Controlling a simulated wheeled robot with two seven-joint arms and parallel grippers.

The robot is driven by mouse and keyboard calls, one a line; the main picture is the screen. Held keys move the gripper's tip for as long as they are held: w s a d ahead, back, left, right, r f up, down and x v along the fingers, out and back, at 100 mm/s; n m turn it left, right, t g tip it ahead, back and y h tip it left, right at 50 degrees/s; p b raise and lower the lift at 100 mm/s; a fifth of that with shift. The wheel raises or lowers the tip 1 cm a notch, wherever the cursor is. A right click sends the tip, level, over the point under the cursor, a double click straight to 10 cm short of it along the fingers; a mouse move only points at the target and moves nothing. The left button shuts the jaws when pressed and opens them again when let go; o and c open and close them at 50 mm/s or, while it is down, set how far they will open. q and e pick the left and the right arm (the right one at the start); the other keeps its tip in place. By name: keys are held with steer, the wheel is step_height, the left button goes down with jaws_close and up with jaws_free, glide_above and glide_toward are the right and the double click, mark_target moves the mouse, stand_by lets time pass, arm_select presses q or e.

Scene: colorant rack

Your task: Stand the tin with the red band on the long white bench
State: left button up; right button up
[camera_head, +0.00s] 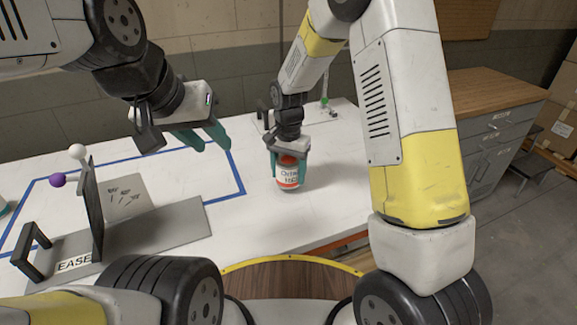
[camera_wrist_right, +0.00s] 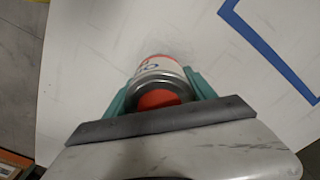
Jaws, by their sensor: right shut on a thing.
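The tin with the red band (camera_head: 288,177) is white with an orange-red band and dark lettering. It is upright, at or just above the long white bench (camera_head: 335,200); I cannot tell whether its base touches. My right gripper (camera_head: 289,158) comes down from above and is shut on the tin, with its green fingers on either side. In the right wrist view the tin (camera_wrist_right: 160,78) sits between the fingers (camera_wrist_right: 160,92), its orange top showing inside a grey rim. My left gripper (camera_head: 207,140) is empty above the bench, its green fingers apart.
A grey fixture (camera_head: 165,232) marked EASE, with an upright black plate and handle, stands at the left of the bench. Blue tape (camera_head: 226,195) outlines an area there. A small stand (camera_head: 324,104) is behind the tin. The bench right of the tin is clear.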

mark_target(288, 181)
steer(key=shift+s+f, duration=0.1)
steer(key=shift+f, duration=1.4)
steer(key=shift+f, duration=0.1)
steer(key=o, duration=1.5)
